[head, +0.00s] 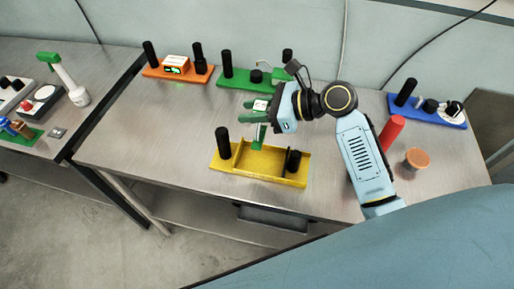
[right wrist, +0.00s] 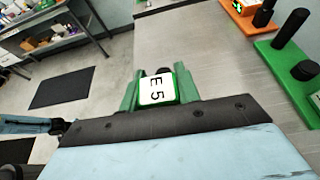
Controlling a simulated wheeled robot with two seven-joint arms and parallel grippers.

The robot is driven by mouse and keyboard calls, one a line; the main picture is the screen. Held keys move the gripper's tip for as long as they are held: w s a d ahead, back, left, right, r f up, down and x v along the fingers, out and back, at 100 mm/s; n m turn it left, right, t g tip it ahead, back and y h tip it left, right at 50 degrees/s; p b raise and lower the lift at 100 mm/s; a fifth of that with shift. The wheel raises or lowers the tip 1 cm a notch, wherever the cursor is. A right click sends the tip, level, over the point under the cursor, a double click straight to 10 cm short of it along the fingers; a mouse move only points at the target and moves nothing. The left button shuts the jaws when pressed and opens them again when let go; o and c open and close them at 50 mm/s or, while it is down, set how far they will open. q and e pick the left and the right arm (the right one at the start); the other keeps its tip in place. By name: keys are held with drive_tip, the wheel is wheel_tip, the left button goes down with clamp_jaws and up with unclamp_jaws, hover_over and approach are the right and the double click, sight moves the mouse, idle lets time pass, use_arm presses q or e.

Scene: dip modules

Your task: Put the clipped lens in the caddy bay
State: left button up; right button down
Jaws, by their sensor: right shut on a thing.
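My right gripper (head: 259,122) is above the yellow caddy (head: 283,176) in the head view. It is shut on a green piece with a white face (head: 260,105), apparently the clipped lens. The lens itself cannot be made out. The caddy has a black post (head: 223,142) at its left end and a shorter black part (head: 293,161) at its right. The gripper hides part of the caddy's back edge; whether the green parts touch the caddy cannot be told.
Orange (head: 152,72), green (head: 236,83) and blue (head: 425,116) bases with black posts stand along the back. A red cylinder (head: 391,133) and an orange-topped round item (head: 416,158) stand right of my forearm. The table left of the caddy is clear.

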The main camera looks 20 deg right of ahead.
drive_tip(key=shift+w+a+r+p, duration=0.1)
drive_tip(key=shift+w+a+p, duration=0.05)
drive_tip(key=shift+a+p, duration=0.3)
drive_tip(key=shift+w+a+r+p, duration=0.1)
drive_tip(key=shift+a+p, duration=0.25)
drive_tip(key=shift+a, duration=0.1)
drive_tip(key=f, duration=0.4)
drive_tip(key=f+b, duration=0.1)
drive_tip(key=f, duration=0.2)
drive_tip(key=shift+w+a, duration=0.2)
drive_tip(key=shift+a, duration=0.05)
use_arm(q)
drive_tip(key=shift+s+r+b, duration=0.3)
drive_tip(key=shift+s+r, duration=0.3)
drive_tip(key=shift+s, duration=0.25)
use_arm(e)
wheel_tip(320, 180, down, 4)
drive_tip(key=shift+r, duration=0.15)
drive_tip(key=c, duration=1)
unclamp_jaws()
